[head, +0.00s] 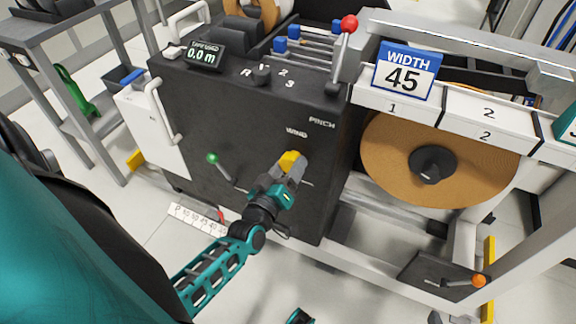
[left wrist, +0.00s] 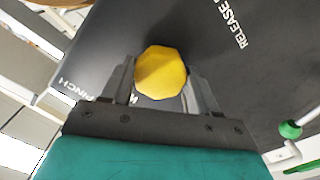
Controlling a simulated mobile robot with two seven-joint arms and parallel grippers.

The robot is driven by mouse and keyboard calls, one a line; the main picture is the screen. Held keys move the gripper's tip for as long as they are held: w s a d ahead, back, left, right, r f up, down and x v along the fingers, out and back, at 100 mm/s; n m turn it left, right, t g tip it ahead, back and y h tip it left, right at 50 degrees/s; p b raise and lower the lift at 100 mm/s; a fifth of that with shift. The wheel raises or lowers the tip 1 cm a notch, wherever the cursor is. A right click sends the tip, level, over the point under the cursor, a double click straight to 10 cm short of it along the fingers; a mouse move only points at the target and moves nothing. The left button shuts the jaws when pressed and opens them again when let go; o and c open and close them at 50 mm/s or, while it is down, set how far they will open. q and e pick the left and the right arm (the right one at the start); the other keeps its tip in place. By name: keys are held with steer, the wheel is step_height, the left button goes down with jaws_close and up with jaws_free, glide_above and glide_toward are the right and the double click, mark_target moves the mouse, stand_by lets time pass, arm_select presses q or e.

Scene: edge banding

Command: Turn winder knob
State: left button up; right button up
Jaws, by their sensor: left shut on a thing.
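The winder knob (head: 291,159) is yellow and sits on the dark front panel (head: 200,115) of the machine, below the word WIND. My left gripper (head: 290,172) reaches up to it from below and is shut on it. In the left wrist view the knob (left wrist: 161,73) shows as a faceted yellow disc between the two grey fingers (left wrist: 160,88). The word WIND is mostly covered there by a finger. My right gripper cannot be made out in the head view; only a small teal piece shows at the bottom edge.
A green-tipped lever (head: 213,158) stands left of the gripper on the panel. A red-ball lever (head: 349,24) rises at the top. A brown roll (head: 395,165) hangs at the right under the WIDTH 45 sign (head: 407,72). An orange-knobbed crank (head: 478,281) is low at the right.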

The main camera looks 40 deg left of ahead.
arm_select(q)
steer(key=o, duration=1.1)
steer(key=shift+c, duration=0.2)
steer(key=shift+s, duration=0.1)
steer(key=s+d+p, duration=0.2)
steer(key=s, duration=1)
steer(key=shift+s+d, duration=0.2)
steer(key=shift+s, duration=0.05)
